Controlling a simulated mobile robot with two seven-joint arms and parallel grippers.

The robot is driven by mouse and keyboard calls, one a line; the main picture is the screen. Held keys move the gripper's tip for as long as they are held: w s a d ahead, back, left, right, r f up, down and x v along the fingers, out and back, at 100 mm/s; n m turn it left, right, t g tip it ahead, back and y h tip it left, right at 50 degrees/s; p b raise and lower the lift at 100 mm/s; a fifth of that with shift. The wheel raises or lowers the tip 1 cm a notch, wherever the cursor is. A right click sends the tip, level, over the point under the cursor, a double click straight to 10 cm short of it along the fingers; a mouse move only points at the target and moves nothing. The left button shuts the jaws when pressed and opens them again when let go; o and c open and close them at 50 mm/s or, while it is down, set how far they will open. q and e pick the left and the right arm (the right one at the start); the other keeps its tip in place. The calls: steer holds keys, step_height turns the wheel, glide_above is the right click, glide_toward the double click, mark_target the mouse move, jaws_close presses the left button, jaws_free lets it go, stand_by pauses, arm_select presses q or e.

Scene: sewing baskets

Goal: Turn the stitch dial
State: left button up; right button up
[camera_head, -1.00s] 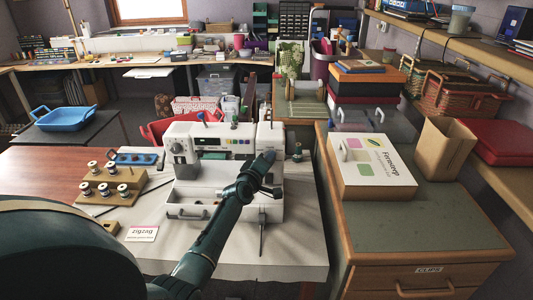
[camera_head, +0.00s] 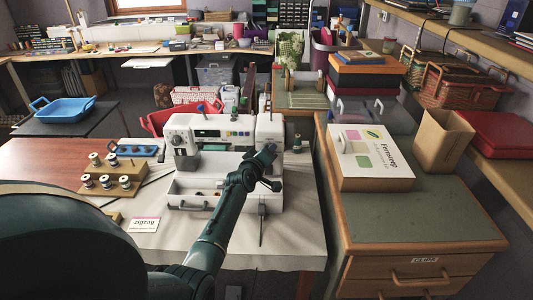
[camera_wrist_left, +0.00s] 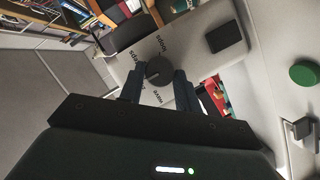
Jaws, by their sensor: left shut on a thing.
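The white sewing machine (camera_head: 212,135) stands on the pale cloth of the table. My left gripper (camera_head: 269,150) reaches the front of its right column and covers the dial in the head view. In the left wrist view the dark round stitch dial (camera_wrist_left: 158,70) sits between the two fingers of my left gripper (camera_wrist_left: 159,82), which are shut on it. Printed words surround the dial, tilted and only partly readable. A card reading "zigzag" (camera_head: 144,224) lies on the cloth at front left. My right gripper is not in view.
A wooden stand with several thread spools (camera_head: 112,180) is left of the machine. An open white drawer (camera_head: 190,199) is below the machine's arm. A white box (camera_head: 371,158) and a brown paper bag (camera_head: 442,141) stand on the cabinet at right.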

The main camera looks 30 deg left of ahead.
arm_select(q)
steer(key=o, duration=1)
steer(key=shift+s, duration=0.1)
steer(key=v, duration=1.3)
